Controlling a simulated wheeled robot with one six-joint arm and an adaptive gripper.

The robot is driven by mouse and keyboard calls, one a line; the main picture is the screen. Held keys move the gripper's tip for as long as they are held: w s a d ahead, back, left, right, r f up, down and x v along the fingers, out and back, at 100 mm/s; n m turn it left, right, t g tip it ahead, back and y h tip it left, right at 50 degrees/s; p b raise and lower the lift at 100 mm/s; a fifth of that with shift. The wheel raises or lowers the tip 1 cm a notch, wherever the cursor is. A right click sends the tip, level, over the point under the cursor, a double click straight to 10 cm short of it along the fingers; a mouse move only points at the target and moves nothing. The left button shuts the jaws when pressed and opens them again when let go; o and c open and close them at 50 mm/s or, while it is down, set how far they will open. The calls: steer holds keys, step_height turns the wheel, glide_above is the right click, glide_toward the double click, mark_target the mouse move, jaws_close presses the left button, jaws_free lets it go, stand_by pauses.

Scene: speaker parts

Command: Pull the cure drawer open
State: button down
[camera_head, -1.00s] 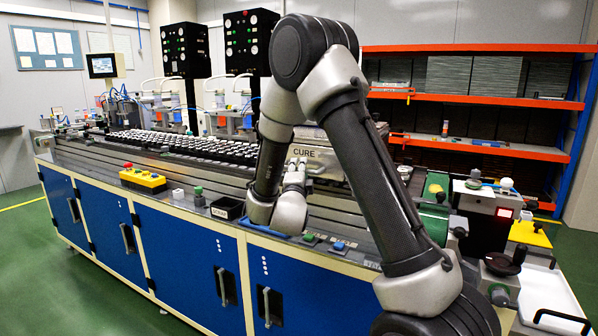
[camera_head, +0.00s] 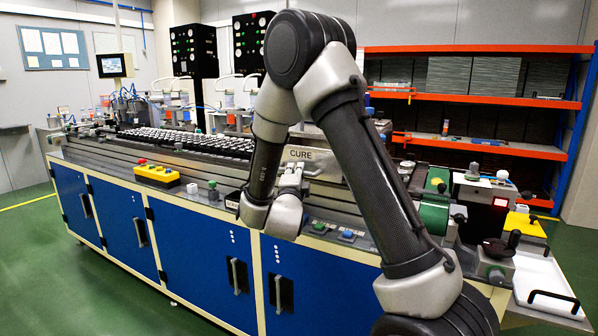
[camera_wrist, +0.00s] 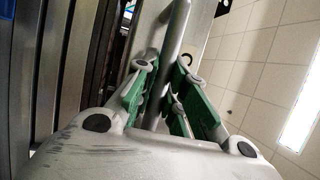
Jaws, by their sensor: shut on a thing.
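The cure drawer's grey front (camera_head: 318,166), marked CURE, is in the middle of the head view, on the bench and partly behind my arm. My gripper (camera_head: 293,172) is in front of it. In the wrist view, my gripper (camera_wrist: 168,95) has its green-padded fingers on both sides of a grey metal bar handle (camera_wrist: 173,45), shut on it. The exact contact with the pads is partly hidden. How far the drawer stands out is hard to tell, as my arm covers much of it.
The long bench (camera_head: 190,225) with blue doors fills the middle. A yellow button box (camera_head: 157,174) and a row of buttons (camera_head: 345,235) are along its front edge. A white tray (camera_head: 545,285) is at the right. Green floor (camera_head: 60,270) is clear in front.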

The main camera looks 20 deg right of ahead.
steer(key=s+a, duration=0.1)
steer(key=a, duration=0.1)
steer(key=s+a, duration=0.2)
steer(key=shift+s+a, duration=0.3)
steer(key=shift+a, duration=0.05)
steer(key=c, duration=1.5)
jaws_free()
steer(key=shift+o, duration=0.2)
steer(key=v, duration=1.2)
steer(key=shift+f, duration=0.1)
